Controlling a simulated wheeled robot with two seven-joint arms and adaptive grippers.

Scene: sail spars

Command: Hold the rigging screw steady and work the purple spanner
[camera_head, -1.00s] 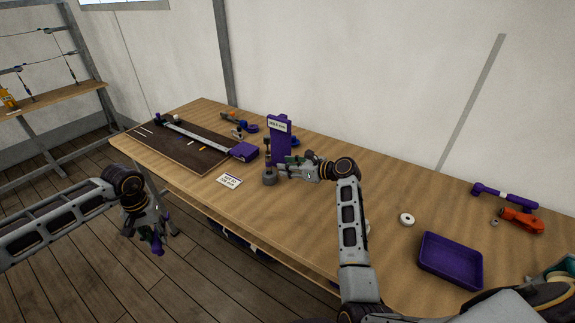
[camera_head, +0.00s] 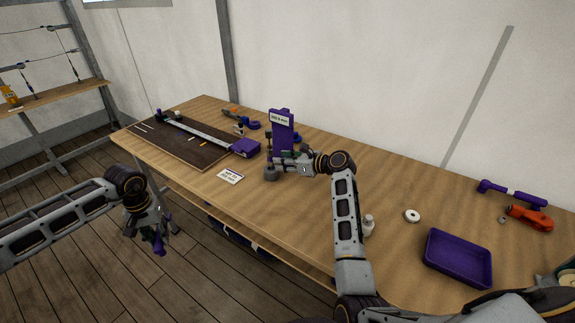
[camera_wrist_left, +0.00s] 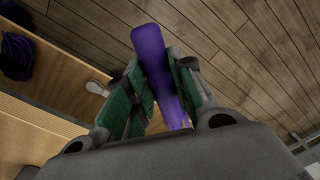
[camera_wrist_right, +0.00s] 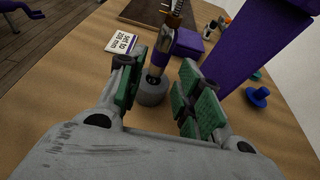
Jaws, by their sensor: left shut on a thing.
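My left gripper (camera_head: 152,232) is off the table's front edge, above the floor. It is shut on the purple spanner (camera_wrist_left: 150,50), whose purple shaft shows between the green pads in the left wrist view. The rigging screw (camera_wrist_right: 172,25) stands upright on a round grey base (camera_wrist_right: 152,91), beside a purple post (camera_head: 281,135). In the right wrist view my right gripper (camera_wrist_right: 160,80) is open, with one finger to each side of the screw's lower part and gaps visible. In the head view (camera_head: 280,165) its fingers partly hide the screw's lower end.
A dark board (camera_head: 185,153) with a metal rail lies at the table's far left, with a purple block (camera_head: 245,147) at its end. A label card (camera_head: 230,177) lies in front. A purple tray (camera_head: 458,258), white ring (camera_head: 412,216) and orange tool (camera_head: 530,218) lie right.

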